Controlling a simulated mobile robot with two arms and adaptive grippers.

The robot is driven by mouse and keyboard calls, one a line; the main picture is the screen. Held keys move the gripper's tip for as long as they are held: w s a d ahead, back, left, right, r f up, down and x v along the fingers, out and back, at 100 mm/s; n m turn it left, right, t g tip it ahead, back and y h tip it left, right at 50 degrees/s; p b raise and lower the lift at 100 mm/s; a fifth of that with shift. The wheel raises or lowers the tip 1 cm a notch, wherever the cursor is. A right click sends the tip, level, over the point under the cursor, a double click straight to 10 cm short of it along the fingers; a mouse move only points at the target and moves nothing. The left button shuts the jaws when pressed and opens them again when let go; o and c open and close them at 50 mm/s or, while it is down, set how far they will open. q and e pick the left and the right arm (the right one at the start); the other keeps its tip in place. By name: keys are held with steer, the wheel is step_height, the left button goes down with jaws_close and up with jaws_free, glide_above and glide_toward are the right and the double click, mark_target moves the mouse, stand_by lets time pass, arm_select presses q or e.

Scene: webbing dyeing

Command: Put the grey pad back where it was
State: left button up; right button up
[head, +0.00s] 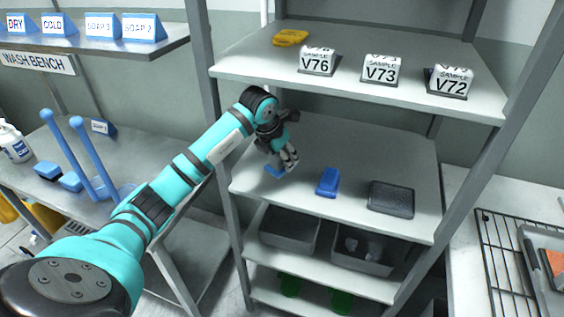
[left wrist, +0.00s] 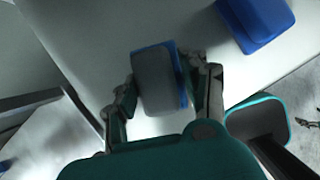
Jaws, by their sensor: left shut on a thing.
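My left gripper (head: 284,163) is over the left part of the middle shelf (head: 345,150). It is shut on a small pad (left wrist: 155,80), which shows a grey face and a blue edge between the fingers in the left wrist view. In the head view only a blue part of this pad (head: 275,171) shows below the fingers, low at the shelf. I cannot tell whether it touches the shelf. A blue block (head: 328,182) lies to its right and also shows in the left wrist view (left wrist: 259,22). My right gripper is not in view.
A dark grey, flat rectangular item (head: 391,199) lies on the right of the same shelf. The upper shelf (head: 270,65) holds sample blocks (head: 381,69) and a yellow item (head: 290,38). Grey bins (head: 289,231) stand below. The wash bench (head: 50,208) is left, with blue-and-dark pads (head: 47,171).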

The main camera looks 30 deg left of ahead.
arm_select(q)
step_height(320, 180, down, 2)
steer(key=shift+s+f+p, duration=0.1)
steer(key=shift+f+p, duration=0.05)
steer(key=shift+p, duration=0.2)
steer(key=shift+f, duration=0.3)
steer(key=o, duration=1.2)
steer(key=shift+r, duration=0.1)
steer(key=shift+r, duration=0.2)
steer(key=shift+b+v, duration=0.35)
steer(key=shift+v, duration=0.9)
steer(key=shift+s+a+r+b, duration=0.15)
steer(key=shift+s+b, duration=0.9)
steer(key=shift+s, duration=2)
steer(key=shift+s+a+f+b, duration=0.15)
steer(key=shift+s+b, duration=0.85)
steer(key=shift+s, duration=2)
